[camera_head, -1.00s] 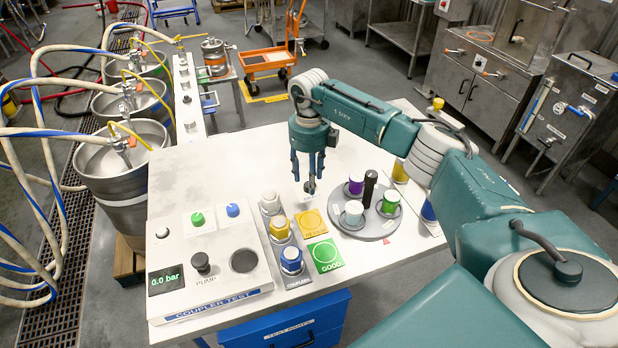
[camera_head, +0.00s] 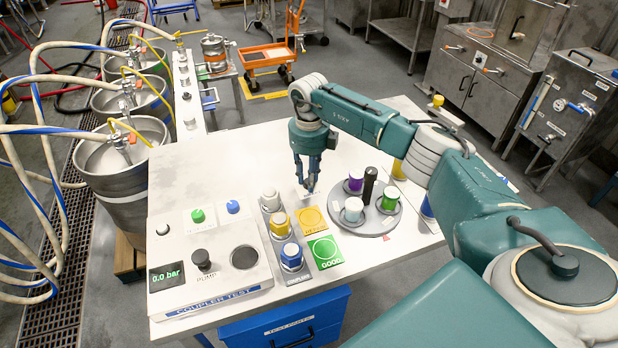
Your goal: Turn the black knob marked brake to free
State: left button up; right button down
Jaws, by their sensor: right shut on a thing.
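My right gripper (camera_head: 308,186) reaches down from the right arm to the white table top, left of the round grey turntable (camera_head: 347,226). It is shut on a small dark knob, which the fingers largely hide. A small pale plate shows just below the fingertips. No brake or free marking can be read there, and the knob's turn cannot be told. A second black knob (camera_head: 203,259), marked PUMP, stands on the coupler test panel (camera_head: 222,284). My left gripper is not in view.
The turntable carries purple, white and green-topped cups (camera_head: 389,200) around a black post (camera_head: 370,184). Several capped couplers (camera_head: 280,225) and the yellow and green pads (camera_head: 324,252) stand left of it. The table's back left (camera_head: 220,165) is clear.

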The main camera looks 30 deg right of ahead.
jog(key=n+b, duration=0.2)
jog(key=n, duration=0.1)
jog(key=shift+f, duration=0.1)
jog(key=n+b, duration=0.2)
jog(key=n, duration=0.1)
jog(key=shift+n, duration=0.3)
jog(key=n+b, duration=0.1)
jog(key=n, duration=0.2)
jog(key=shift+w, duration=0.1)
jog(key=shift+n+b, duration=0.55)
jog(key=shift+n, duration=1.45)
jog(key=c, duration=1.4)
grip_release()
jog(key=shift+c, duration=0.2)
notch_tip(320, 180, up, 12)
